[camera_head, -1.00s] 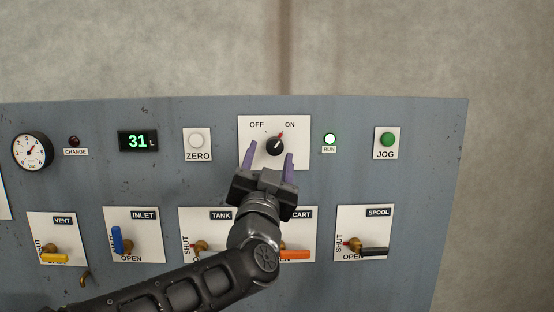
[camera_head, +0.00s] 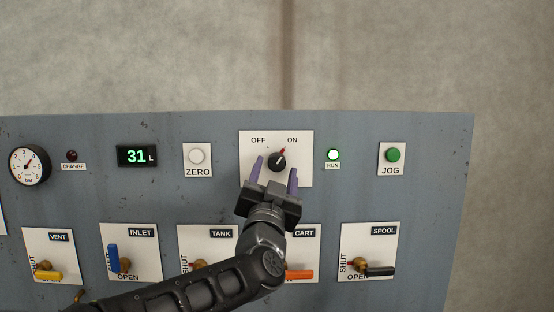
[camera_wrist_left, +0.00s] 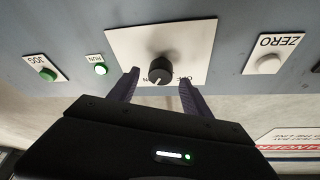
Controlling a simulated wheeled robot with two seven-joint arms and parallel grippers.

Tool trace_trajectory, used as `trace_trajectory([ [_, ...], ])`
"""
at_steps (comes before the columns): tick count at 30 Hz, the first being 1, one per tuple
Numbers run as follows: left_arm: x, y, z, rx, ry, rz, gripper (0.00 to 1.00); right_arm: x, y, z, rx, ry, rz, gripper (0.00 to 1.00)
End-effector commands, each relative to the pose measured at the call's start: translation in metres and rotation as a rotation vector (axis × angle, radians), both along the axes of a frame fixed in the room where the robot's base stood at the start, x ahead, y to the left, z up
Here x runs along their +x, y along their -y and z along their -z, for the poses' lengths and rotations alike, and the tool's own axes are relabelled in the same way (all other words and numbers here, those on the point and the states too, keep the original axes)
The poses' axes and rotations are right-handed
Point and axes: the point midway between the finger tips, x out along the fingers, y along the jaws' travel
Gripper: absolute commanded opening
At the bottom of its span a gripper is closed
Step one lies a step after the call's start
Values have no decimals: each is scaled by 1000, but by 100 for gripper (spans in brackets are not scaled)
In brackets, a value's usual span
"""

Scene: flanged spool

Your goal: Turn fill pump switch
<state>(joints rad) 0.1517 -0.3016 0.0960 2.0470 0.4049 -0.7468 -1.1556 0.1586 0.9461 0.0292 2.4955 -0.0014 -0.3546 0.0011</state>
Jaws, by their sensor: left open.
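The black rotary switch (camera_head: 277,161) sits on a white plate marked OFF and ON. Its red pointer leans up and right toward ON. The green RUN lamp (camera_head: 333,155) beside it is lit. My left gripper (camera_head: 275,172) is open, its purple fingers apart, just below and in front of the knob. In the left wrist view the knob (camera_wrist_left: 161,69) shows between and beyond the two fingertips (camera_wrist_left: 158,77), with no visible contact. My right gripper is not in view.
To the left are the white ZERO button (camera_head: 197,156) and a display (camera_head: 137,156) reading 31 L. The green JOG button (camera_head: 393,155) is to the right. Below is a row of valve handles, including blue INLET (camera_head: 114,258) and orange CART (camera_head: 299,274).

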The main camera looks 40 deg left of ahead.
Motion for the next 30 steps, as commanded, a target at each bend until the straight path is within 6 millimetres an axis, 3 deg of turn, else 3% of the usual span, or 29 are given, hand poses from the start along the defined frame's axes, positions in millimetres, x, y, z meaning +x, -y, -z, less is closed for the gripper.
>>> trace_trajectory([
  [7, 28, -15, -13, -1, -1, 0, 57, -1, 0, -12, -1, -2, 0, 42],
  [17, 31, -18, -14, 0, 0, -1, 57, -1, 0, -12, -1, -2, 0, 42],
  [30, 31, -18, -14, 0, 0, 0, 23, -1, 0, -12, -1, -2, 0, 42],
])
